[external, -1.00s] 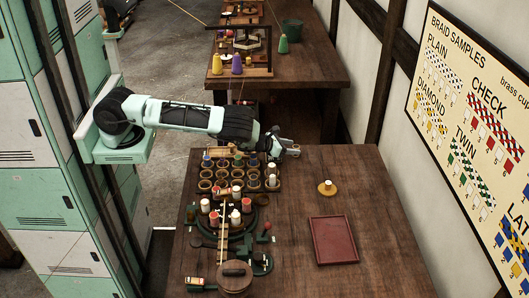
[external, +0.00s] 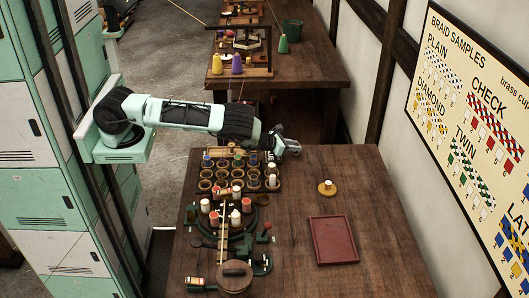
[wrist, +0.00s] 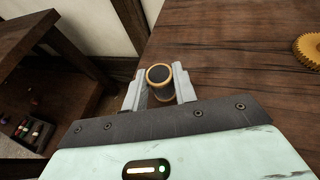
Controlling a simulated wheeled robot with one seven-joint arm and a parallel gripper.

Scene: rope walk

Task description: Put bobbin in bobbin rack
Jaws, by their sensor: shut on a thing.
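The bobbin (wrist: 159,73) has light wooden rims and a dark middle. It sits between the two fingers of my gripper (wrist: 159,90) in the wrist view, which are shut on it. In the external view my gripper (external: 291,148) is at the table's far edge, just right of the bobbin rack (external: 236,181). The bobbin is too small to make out clearly there. The rack has several round places in rows. Some hold bobbins with white, blue or dark thread, and several look empty. My wrist hides part of the rack's far right side.
A braiding machine (external: 237,227) with red and white bobbins stands in front of the rack. A round wooden lid (external: 234,278) is nearer. A yellow gear-like piece (external: 327,188) and a red tray (external: 333,240) lie on the right. The table around these two is clear.

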